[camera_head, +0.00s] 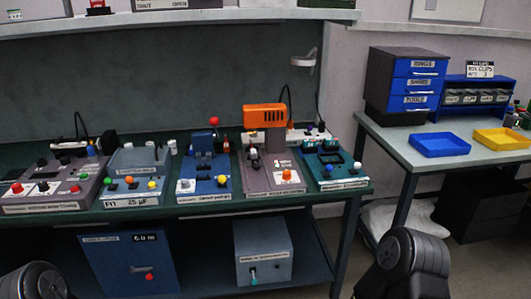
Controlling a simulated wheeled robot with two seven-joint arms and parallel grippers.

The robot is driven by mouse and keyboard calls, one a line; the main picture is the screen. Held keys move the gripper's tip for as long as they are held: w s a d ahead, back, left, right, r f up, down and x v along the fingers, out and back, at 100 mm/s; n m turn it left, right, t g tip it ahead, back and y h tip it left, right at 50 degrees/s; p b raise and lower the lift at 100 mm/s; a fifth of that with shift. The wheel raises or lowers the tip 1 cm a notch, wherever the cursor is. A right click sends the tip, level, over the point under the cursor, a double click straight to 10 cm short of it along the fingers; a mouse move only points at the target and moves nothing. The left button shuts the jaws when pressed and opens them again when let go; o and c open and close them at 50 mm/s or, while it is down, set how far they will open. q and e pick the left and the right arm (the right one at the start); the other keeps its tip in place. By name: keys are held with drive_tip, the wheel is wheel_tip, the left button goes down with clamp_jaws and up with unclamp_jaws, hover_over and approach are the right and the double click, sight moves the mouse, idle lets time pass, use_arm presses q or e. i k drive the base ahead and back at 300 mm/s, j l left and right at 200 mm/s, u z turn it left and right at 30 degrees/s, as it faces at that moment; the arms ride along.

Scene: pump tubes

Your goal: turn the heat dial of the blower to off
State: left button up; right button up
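An orange blower (264,116) stands upright at the back of a grey bench unit (270,184), on the green-topped bench right of the middle. A black cord rises behind it. The unit's face carries small dark knobs (253,157), a small white plate with red marks (279,163) and an orange knob (287,174). Which of these is the heat dial, and where it points, is too small to tell. Neither of my grippers is in view. Only dark rounded parts of my arms show at the bottom left and bottom right, well in front of the bench.
Other units with knobs crowd the bench: a blue one (205,185) to the left of the blower and a teal one (333,172) to its right. A side table (398,145) holds drawers (414,83), a blue tray (440,145) and a yellow tray (502,139). Boxes stand below the bench.

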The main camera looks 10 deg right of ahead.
sight(287, 175)
drive_tip(key=z, duration=0.95)
drive_tip(key=i+z, duration=0.3)
drive_tip(key=i+j, duration=0.25)
drive_tip(key=i, duration=0.25)
drive_tip(key=i+j, duration=0.2)
drive_tip(key=i, duration=0.3)
